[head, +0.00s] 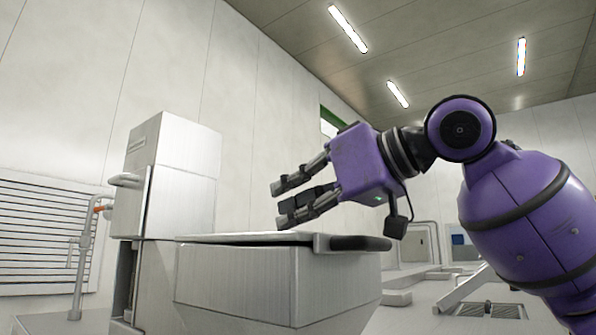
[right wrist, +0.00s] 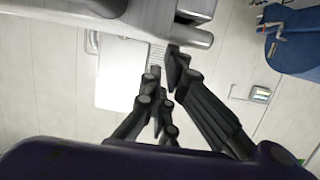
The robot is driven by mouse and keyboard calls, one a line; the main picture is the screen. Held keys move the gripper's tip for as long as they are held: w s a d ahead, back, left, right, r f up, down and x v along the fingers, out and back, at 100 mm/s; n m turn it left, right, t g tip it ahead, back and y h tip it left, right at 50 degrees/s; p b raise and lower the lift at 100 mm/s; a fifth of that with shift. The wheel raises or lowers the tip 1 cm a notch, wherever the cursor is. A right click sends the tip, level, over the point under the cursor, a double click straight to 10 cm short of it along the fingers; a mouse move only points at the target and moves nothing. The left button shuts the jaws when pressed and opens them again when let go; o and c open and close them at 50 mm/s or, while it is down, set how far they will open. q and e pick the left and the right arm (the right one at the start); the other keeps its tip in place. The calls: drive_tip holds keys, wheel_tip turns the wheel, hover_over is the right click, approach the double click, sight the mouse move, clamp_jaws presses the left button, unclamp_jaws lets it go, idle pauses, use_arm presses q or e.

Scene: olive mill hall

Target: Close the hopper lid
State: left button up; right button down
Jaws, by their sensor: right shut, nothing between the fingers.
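The hopper (head: 235,285) is a pale metal box with sloping sides, low in the middle of the head view. Its lid (head: 240,238) lies nearly flat across the top, seen almost edge-on, with a thin dark line under its front edge. I cannot tell whether it is fully seated. A dark rounded handle bar (head: 360,243) sticks out at the right end of the top. My right gripper (head: 279,203) is shut and empty, above the lid and apart from it. Its dark fingers also show in the right wrist view (right wrist: 165,85). My left gripper is not in view.
A tall pale metal housing (head: 175,165) stands behind the hopper on the left. A pipe with an orange part (head: 98,208) and a louvred wall panel (head: 45,230) are further left. A blue object (right wrist: 295,45) lies at the right of the wrist view.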

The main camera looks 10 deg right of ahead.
drive_tip(key=shift+s+a+f, duration=0.1)
drive_tip(key=shift+f, duration=0.5)
drive_tip(key=r, duration=0.5)
drive_tip(key=shift+s+d, duration=0.25)
drive_tip(key=shift+d, duration=0.1)
drive_tip(key=v, duration=0.9)
drive_tip(key=shift+s, duration=0.2)
